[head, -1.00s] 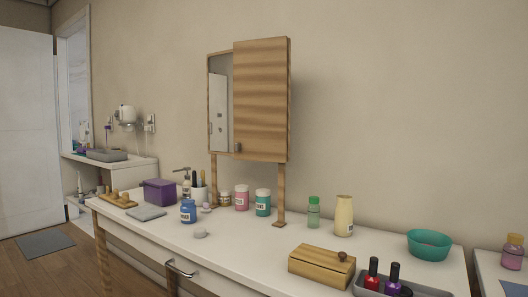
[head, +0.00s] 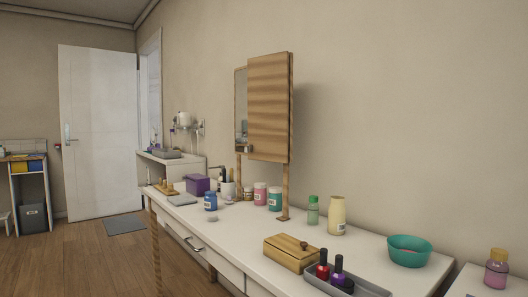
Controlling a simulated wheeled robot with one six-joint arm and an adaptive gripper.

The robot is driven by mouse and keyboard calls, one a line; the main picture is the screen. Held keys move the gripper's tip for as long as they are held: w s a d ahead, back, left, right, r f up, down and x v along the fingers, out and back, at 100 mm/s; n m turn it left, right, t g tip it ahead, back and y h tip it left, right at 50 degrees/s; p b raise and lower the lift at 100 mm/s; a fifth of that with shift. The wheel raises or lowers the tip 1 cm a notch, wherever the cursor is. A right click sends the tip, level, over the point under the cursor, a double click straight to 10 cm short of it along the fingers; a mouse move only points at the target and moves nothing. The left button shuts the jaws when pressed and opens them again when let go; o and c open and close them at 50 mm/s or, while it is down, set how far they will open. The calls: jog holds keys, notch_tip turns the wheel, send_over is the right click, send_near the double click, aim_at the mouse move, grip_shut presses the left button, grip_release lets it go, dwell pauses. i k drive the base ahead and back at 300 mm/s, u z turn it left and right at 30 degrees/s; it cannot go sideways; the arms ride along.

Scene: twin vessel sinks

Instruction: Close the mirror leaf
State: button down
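The mirror leaf (head: 268,106) is a striped wooden panel in the head view. It stands swung out in front of the mirror (head: 241,110), whose glass shows only as a narrow strip on the left. A small dark knob (head: 249,149) sits near the leaf's lower left edge. The mirror frame stands on two wooden posts (head: 286,190) on the white vanity table (head: 330,236). How far the leaf stands from the frame is hard to tell from this angle. My gripper is not in view.
Below the leaf stand a blue jar (head: 210,202), a pink jar (head: 260,193) and a teal jar (head: 275,200). A wooden box (head: 291,253), a grey tray with polish bottles (head: 372,283) and a teal bowl (head: 409,251) lie nearer.

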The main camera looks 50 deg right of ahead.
aim_at(268, 75)
jog(key=z, duration=1.1)
jog(key=i, duration=0.15)
